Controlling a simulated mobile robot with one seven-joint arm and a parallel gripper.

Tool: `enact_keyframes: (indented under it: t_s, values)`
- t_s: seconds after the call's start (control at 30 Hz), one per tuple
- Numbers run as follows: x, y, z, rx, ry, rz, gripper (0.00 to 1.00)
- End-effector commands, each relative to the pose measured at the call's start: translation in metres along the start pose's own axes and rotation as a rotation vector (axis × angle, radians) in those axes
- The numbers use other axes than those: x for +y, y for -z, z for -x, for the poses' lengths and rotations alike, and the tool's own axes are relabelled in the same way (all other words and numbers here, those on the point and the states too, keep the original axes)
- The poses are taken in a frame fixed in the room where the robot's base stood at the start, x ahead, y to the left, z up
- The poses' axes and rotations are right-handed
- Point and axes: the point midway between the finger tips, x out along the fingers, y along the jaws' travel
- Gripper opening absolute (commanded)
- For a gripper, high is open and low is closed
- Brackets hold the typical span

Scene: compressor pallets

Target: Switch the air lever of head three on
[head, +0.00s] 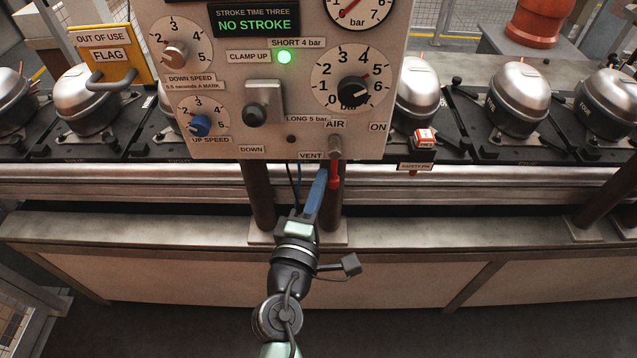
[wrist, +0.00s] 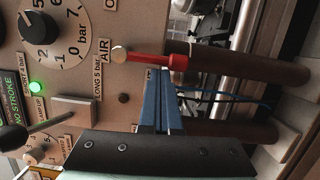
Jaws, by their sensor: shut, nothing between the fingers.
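The air lever has a red handle (head: 335,172) that hangs straight down from a round metal pivot (head: 336,146) at the panel's lower right edge. The AIR label is above it, VENT to its left and ON up to its right. In the wrist view the red handle (wrist: 165,61) runs sideways from the pivot (wrist: 120,54). My gripper (head: 322,173) is shut and empty, its blue fingers just left of the handle. In the wrist view the fingertips (wrist: 160,72) end close beside the handle; I cannot tell whether they touch it.
The control panel (head: 220,140) carries dials, a clamp switch (head: 263,103), a green lamp (head: 284,57) and a display (head: 254,20) reading STROKE TIME THREE, NO STROKE. A red safety pin block (head: 424,138) is to the right. Dark posts (head: 262,195) stand below the panel.

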Motion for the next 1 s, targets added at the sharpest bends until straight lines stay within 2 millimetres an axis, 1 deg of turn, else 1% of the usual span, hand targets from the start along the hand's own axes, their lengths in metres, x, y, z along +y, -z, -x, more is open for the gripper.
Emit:
enact_keyframes:
  t_s: [0.27,0.47,0.67,1.0]
  values:
    - [-0.002,-0.004,-0.001,-0.006,-0.01,0.044,0.0]
    - [-0.005,-0.008,-0.002,-0.006,-0.029,0.116,0.0]
    - [-0.008,-0.018,-0.004,-0.01,-0.064,0.26,0.0]
    - [-0.008,-0.036,-0.008,-0.009,-0.142,0.577,0.0]
